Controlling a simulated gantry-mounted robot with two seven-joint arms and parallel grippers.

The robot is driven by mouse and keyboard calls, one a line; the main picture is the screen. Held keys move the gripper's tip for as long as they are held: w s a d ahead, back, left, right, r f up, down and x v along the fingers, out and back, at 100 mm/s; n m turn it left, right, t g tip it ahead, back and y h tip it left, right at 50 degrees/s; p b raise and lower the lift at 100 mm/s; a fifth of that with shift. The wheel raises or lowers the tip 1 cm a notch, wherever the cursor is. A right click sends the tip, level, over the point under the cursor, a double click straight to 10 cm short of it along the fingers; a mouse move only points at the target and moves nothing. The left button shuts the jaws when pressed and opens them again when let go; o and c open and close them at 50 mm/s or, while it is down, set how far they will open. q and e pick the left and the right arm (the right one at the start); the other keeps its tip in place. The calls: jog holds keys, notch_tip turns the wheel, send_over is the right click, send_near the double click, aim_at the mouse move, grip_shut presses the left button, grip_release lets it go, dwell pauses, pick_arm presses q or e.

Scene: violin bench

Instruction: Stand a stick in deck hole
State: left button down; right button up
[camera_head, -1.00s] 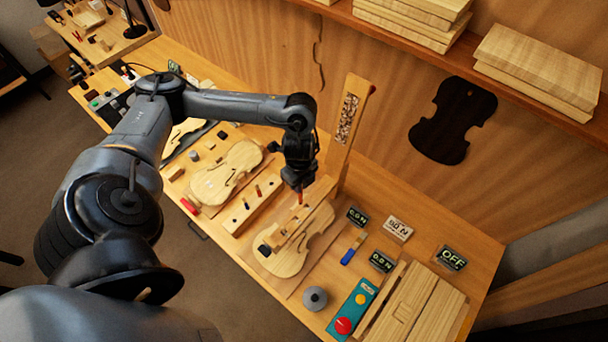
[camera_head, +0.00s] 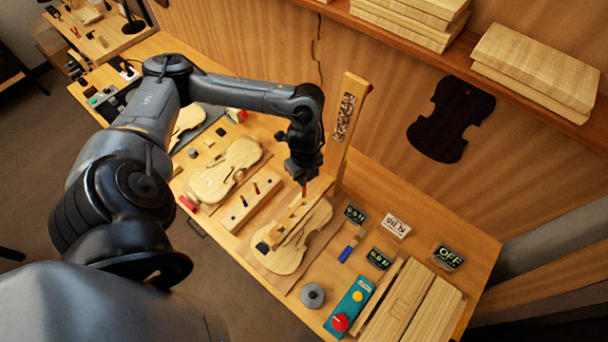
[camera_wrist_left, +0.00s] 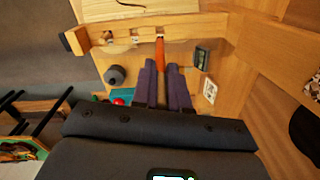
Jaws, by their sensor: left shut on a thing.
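My left gripper (camera_head: 303,180) is shut on an orange-brown stick (camera_head: 304,189) that points down. In the left wrist view the stick (camera_wrist_left: 160,58) juts out beyond the fingertips (camera_wrist_left: 162,68), and its far end overlaps a long wooden deck bar (camera_wrist_left: 190,27). In the head view this bar (camera_head: 290,226) lies over a pale violin body (camera_head: 287,258), below the gripper. Openings show in the bar in the wrist view; I cannot tell whether the stick's tip touches the bar or is in a hole. My right gripper is not in view.
A wooden block with several small sticks (camera_head: 239,215) lies left of the violin. A tall wooden post (camera_head: 338,150) rises close behind the gripper. Small displays (camera_head: 379,258), a grey round weight (camera_head: 313,295) and a teal button box (camera_head: 357,297) stand to the right and front.

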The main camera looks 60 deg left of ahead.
pick_arm(q)
jog(key=shift+f+b, duration=1.75)
jog(key=shift+f, duration=1.15)
jog(key=shift+p, duration=0.3)
jog(key=shift+p, duration=0.55)
